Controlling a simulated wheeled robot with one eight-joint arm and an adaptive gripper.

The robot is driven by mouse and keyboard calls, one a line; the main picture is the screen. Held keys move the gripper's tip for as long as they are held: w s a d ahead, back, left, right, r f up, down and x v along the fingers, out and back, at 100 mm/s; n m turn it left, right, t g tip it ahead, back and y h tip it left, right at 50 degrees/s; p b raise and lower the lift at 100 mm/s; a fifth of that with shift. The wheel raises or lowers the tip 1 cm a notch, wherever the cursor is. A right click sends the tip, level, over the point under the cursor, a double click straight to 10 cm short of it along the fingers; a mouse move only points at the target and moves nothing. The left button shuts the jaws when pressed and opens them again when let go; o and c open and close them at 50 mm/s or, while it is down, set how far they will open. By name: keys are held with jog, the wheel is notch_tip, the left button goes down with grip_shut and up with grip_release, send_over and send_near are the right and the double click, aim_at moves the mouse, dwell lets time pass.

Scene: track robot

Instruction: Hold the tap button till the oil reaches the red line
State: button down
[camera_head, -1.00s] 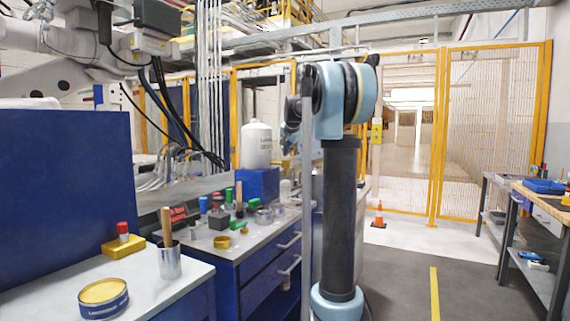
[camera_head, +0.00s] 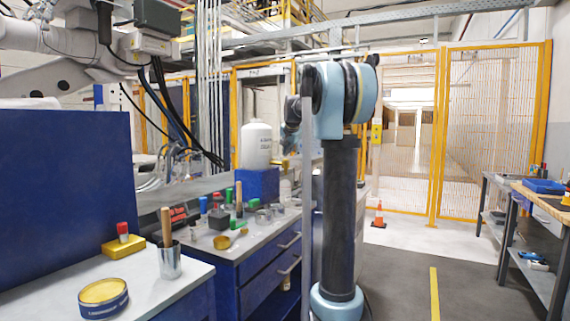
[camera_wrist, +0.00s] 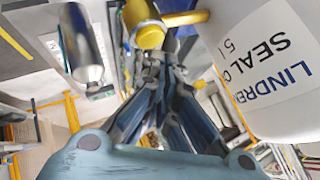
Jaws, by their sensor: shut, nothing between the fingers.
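A shiny metal cylinder (camera_wrist: 80,42) is at the upper left, apart from the fingers. No red line or oil level can be made out. In the head view my arm hides the gripper.
The blue workbench (camera_head: 262,262) carries several small pots and bottles. A tin (camera_head: 103,297), a metal cup with a wooden handle (camera_head: 170,262) and a yellow block (camera_head: 123,247) sit on the nearer bench. An orange cone (camera_head: 379,214) stands on the floor.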

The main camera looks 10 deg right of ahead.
jog(key=shift+f, duration=0.8)
dwell(0.8)
jog(key=shift+r, duration=0.1)
dwell(1.5)
jog(key=shift+s+r, duration=0.1)
jog(key=shift+r, duration=0.65)
jog(key=shift+r, duration=2.55)
